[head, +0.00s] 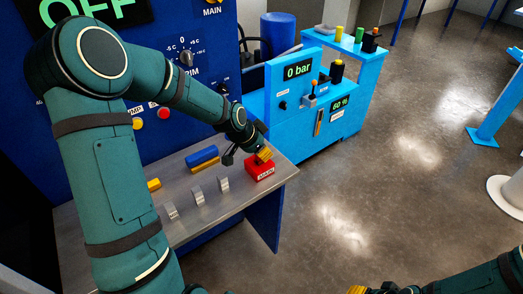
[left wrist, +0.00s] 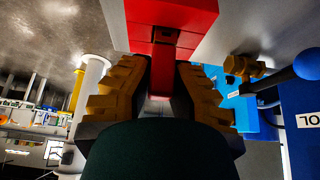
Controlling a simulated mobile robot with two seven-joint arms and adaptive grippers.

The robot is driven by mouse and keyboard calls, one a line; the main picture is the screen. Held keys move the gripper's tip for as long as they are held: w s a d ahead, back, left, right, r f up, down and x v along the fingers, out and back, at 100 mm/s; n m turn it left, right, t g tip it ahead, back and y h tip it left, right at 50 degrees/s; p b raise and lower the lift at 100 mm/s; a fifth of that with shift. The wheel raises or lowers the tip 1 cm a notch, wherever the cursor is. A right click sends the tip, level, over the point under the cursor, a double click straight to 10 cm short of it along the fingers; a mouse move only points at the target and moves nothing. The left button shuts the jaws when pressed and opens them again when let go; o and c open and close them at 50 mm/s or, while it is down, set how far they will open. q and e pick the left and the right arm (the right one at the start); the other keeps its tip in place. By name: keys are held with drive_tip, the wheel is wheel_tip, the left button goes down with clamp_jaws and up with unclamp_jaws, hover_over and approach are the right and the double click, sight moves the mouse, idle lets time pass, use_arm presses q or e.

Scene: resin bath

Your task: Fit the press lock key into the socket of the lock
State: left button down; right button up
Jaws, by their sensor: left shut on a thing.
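My left gripper (head: 264,155) is at the far right end of the grey bench, just above a red block (head: 260,171) with a dark label too small to read surely. In the left wrist view its yellow ridged fingers (left wrist: 161,95) are shut on a narrow red piece, the key (left wrist: 162,78). The key points at the red block (left wrist: 175,12), which looks like the lock. A dark slot (left wrist: 165,34) shows where they meet. I cannot tell how far the key is in. My right gripper (head: 360,289) shows only as a yellow bit at the bottom edge.
Three grey upright pieces (head: 197,194) stand on the bench (head: 215,215), left of the red block. A blue bar (head: 202,154) and a yellow bar lie behind them. A blue panel with knobs rises behind. A light blue machine (head: 300,125) stands right. Open floor lies at right.

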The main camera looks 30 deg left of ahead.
use_arm(q)
drive_tip(key=c, duration=1)
unclamp_jaws()
drive_tip(key=v, duration=1.2)
wheel_tip(320, 180, up, 12)
drive_tip(key=p, duration=0.8)
drive_tip(key=shift+p, duration=0.3)
